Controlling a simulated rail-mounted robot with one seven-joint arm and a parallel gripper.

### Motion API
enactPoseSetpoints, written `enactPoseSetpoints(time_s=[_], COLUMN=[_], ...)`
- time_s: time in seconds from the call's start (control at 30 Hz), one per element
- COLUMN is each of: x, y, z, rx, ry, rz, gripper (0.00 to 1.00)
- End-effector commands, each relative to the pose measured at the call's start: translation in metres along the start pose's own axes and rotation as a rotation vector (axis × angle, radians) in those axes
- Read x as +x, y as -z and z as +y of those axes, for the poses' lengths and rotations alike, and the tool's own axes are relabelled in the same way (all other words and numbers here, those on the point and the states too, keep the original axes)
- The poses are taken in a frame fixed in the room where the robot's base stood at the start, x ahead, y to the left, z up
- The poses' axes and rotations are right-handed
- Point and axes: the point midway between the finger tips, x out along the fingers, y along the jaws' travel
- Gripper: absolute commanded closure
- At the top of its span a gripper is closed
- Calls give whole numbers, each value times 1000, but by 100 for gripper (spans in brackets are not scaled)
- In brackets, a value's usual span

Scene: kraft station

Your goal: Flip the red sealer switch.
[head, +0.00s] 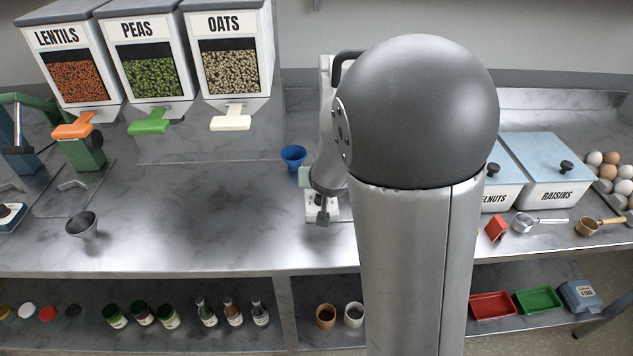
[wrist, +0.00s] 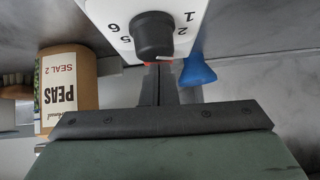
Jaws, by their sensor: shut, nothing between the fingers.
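The sealer's white front panel (wrist: 116,15) fills the top middle of the wrist view, with a black dial (wrist: 152,36) and numbers around it. A thin red strip, apparently the red switch (wrist: 150,63), shows just below the dial at my fingertips. My gripper (wrist: 159,68) is shut and empty, its tips overlapping the red strip in the picture. I cannot tell whether they touch it or which way it is set. In the head view my arm hides most of the sealer; part of its white panel (head: 334,208) shows low beside my wrist.
A kraft bag labelled PEAS, SEAL 2 (wrist: 66,90) stands close at the left in the wrist view.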

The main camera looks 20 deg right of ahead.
Motion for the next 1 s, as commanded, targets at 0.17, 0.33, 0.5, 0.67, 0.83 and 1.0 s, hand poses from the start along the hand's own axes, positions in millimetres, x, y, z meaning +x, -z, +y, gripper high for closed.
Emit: enactPoseSetpoints(time_s=[0.17, 0.33, 0.5, 0.67, 0.83, 1.0], x=[3, 1, -16, -40, -78, -110], y=[-10, -8, 10, 32, 33, 33], z=[9, 9, 8, 6, 4, 4], rx=[6, 6, 8, 8, 5, 6], ry=[-17, -17, -16, -12, -7, -7], rz=[-24, -24, -17, -6, -4, -3], gripper=[100, 100, 100, 100, 100, 100])
